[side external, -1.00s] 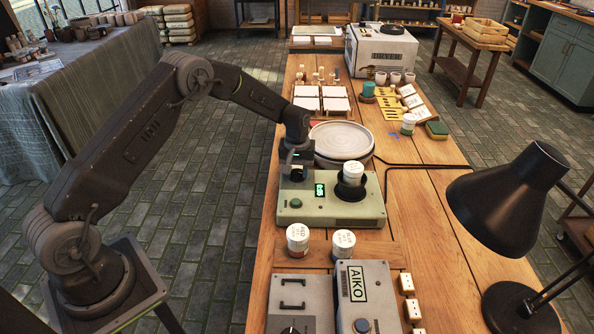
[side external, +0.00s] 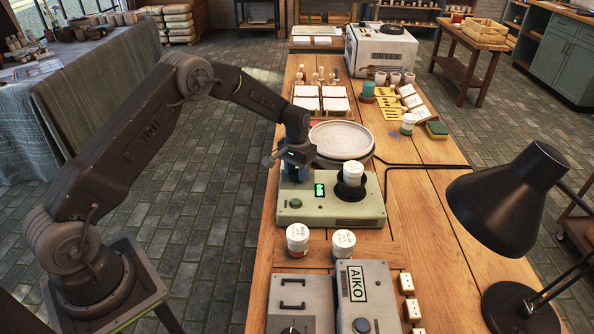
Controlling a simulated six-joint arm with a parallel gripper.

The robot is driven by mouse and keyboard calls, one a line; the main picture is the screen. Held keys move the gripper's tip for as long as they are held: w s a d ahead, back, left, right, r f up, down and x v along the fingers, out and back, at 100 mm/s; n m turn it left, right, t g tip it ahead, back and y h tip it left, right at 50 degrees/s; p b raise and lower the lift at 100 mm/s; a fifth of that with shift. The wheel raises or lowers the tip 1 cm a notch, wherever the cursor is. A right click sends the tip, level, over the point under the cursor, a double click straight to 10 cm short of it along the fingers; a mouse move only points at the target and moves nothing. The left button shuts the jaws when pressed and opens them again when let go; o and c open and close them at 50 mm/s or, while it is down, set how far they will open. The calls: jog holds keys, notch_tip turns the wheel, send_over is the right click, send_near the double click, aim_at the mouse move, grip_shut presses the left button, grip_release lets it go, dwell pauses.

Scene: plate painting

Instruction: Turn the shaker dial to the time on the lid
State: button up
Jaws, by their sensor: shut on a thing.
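The shaker (side external: 345,213) is a pale green-grey box on the wooden bench, with a lit green display (side external: 319,190). Its digits are too small to read surely. A jar with a white lid (side external: 353,169) stands upright in the dark round holder (side external: 364,186) on the shaker's right. The print on the lid is unreadable here. My gripper (side external: 296,177) points down at the shaker's back left corner and is shut on the dial, which the fingers mostly hide.
Two white-lidded jars (side external: 298,236) (side external: 344,241) stand in front of the shaker. A round pale plate (side external: 342,140) lies close behind my gripper. Grey boxes (side external: 362,290) fill the near bench. A black lamp (side external: 505,205) leans in at right. Bare wood lies right of the shaker.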

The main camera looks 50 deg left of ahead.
aim_at(297, 172)
jog(key=o, duration=0.9)
jog(key=shift+r, duration=6.95)
